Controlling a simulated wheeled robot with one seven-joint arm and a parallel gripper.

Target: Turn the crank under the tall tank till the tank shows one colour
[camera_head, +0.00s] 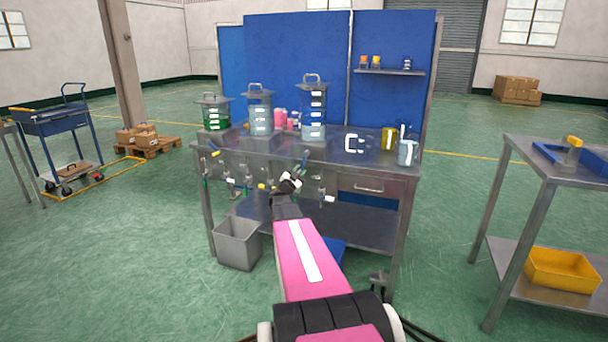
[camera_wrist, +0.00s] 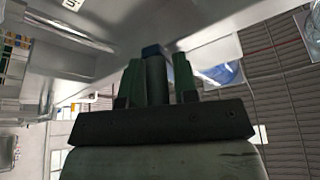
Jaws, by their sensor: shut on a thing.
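The tall tank (camera_head: 313,112) stands upright on the bench, right of the other two tanks. It has a lid with a handle and white marks down its front. Its upper part looks darker blue and its lower part pale blue, so it does not look like one even colour from here. My gripper (camera_head: 290,181) is below the bench top, under the tank area. In the wrist view my gripper (camera_wrist: 158,80) has its green fingers shut on a dark upright crank handle (camera_wrist: 156,82) with a blue end. The rest of the crank is hidden.
The steel bench (camera_head: 355,168) carries a green-filled tank (camera_head: 213,113), a pale-blue tank (camera_head: 260,112), pink containers (camera_head: 280,118) and jugs (camera_head: 389,138). Several valves and pipes hang along its front. A grey bin (camera_head: 237,243) stands at lower left. Open floor lies between the bench and the right table (camera_head: 560,160).

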